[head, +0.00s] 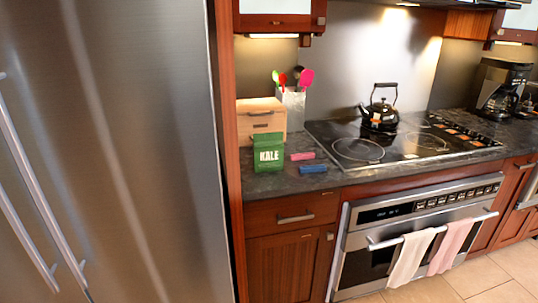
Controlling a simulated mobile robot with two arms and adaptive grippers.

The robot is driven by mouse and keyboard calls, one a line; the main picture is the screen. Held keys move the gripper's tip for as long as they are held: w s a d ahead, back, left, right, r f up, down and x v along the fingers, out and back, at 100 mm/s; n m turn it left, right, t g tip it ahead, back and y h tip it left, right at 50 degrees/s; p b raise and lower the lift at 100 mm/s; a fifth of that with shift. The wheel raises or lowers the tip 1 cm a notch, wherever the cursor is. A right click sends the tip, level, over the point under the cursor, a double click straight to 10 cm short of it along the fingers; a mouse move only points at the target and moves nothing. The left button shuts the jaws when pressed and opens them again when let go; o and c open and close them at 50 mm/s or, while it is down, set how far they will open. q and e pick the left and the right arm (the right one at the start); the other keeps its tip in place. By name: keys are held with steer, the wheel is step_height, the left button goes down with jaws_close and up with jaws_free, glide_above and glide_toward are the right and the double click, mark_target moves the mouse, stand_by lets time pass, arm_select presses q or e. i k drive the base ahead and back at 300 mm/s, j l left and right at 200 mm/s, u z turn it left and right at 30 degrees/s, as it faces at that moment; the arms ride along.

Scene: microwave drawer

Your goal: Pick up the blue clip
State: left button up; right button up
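A small blue clip (313,169) lies on the dark countertop (290,185), near its front edge and left of the cooktop. A pink clip-like item (302,156) lies just behind it, apart from it. A green bag marked KALE (268,154) stands to the left of both. Neither of my grippers shows in the head view.
A wooden box (262,118) and a utensil holder (292,103) stand behind the bag. A black kettle (379,115) sits on the cooktop (360,149). A tall steel fridge (110,150) fills the left. Towels (411,258) hang on the oven handle. Tiled floor shows lower right.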

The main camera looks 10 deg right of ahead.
mark_target(316, 168)
steer(key=i+l, duration=0.15)
steer(key=l, duration=0.15)
steer(key=i+l+u, duration=0.15)
steer(key=l, duration=0.15)
steer(key=i+l, duration=0.1)
steer(key=l, duration=0.2)
steer(key=i+l+u, duration=0.15)
steer(key=l, duration=0.15)
